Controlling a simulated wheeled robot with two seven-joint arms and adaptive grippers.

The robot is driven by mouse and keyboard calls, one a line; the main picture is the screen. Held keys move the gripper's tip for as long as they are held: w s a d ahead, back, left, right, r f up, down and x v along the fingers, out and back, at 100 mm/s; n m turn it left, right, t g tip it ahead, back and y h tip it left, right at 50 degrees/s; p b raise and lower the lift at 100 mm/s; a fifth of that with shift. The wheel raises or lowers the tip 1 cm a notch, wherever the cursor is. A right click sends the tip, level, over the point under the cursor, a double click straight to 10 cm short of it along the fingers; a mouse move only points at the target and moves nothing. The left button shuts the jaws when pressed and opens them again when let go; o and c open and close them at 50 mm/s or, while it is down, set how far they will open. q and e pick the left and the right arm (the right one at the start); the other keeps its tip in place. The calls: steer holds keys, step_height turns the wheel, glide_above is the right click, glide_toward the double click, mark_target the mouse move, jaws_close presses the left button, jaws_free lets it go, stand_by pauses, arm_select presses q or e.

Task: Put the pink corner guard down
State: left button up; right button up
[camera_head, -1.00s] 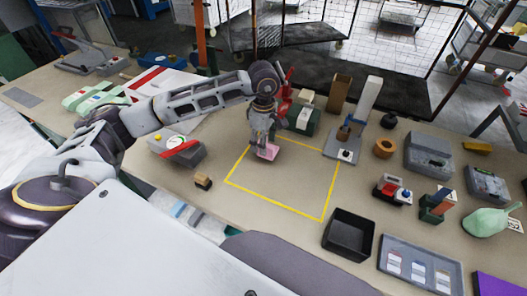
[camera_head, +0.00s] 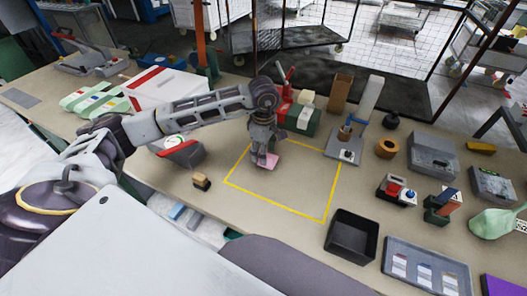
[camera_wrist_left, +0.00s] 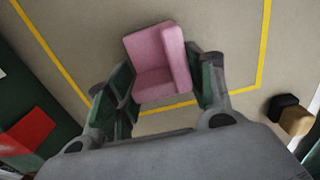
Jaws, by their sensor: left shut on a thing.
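The pink corner guard (camera_head: 269,160) is an L-shaped foam piece. In the head view it is low at the tip of my left gripper (camera_head: 263,158), inside the upper left part of the yellow taped square (camera_head: 287,206). In the left wrist view the corner guard (camera_wrist_left: 157,62) sits between the two fingers of my left gripper (camera_wrist_left: 165,90), which is shut on it. Its underside is hidden, so I cannot tell if it touches the table. My right gripper is in neither view.
A black open bin (camera_head: 351,237) stands right of the square's lower corner. A small tan and black block (camera_head: 201,182) lies left of the square. A green and red device (camera_head: 298,116) and a grey stand (camera_head: 345,146) are behind it. The square's middle is clear.

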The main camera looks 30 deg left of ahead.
arm_select(q)
steer(key=shift+f, duration=0.1)
steer(key=o, duration=0.9)
steer(key=shift+c, duration=0.2)
step_height(320, 180, up, 12)
steer(key=b, duration=0.1)
stand_by(0.4)
stand_by(0.4)
